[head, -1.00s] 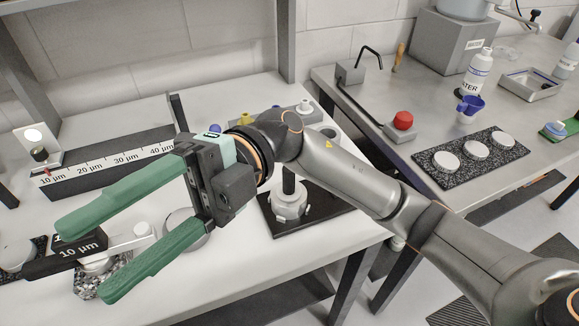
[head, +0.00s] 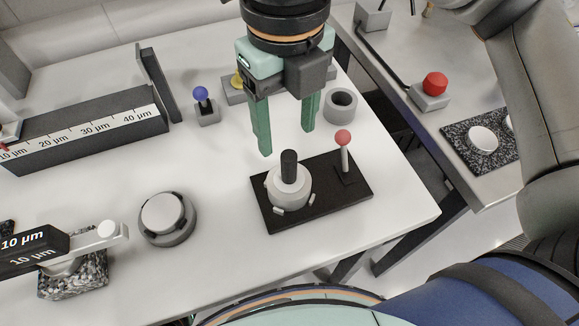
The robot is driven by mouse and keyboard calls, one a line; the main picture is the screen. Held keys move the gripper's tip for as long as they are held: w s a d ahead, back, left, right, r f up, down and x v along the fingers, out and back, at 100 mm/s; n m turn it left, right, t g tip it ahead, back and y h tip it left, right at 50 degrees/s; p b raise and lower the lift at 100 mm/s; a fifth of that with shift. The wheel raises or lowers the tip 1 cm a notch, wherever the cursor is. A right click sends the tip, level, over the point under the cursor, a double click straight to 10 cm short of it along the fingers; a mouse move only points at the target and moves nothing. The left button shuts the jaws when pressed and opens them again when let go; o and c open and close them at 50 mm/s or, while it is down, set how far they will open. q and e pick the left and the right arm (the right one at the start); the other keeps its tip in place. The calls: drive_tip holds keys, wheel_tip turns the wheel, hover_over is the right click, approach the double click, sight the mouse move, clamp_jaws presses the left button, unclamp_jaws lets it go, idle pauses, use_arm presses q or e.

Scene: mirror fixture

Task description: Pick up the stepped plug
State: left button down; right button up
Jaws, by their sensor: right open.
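A dark upright cylinder (head: 289,166) stands in a pale round holder (head: 274,185) with small jaws, on a black base plate (head: 335,203); it looks like the stepped plug, though I cannot make out its steps. My right gripper (head: 287,140) points down with its two green fingers apart and nothing between them. In the picture its fingertips are just above the top of the cylinder, with a gap. I cannot tell how far behind or above it they are. My left gripper is not in view.
A red-knobbed lever (head: 344,147) stands on the same plate, right of the holder. A grey ring (head: 341,105) and a blue-knobbed stand (head: 201,98) are behind. A round disc (head: 165,217) is at left. The table edge is close at right.

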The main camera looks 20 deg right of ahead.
sight(289, 155)
wheel_tip(289, 155, down, 4)
drive_tip(key=shift+f, duration=0.15)
wheel_tip(289, 155, down, 5)
drive_tip(key=shift+w+d+f, duration=0.1)
drive_tip(key=shift+w+d, duration=0.05)
clamp_jaws()
idle(0.6)
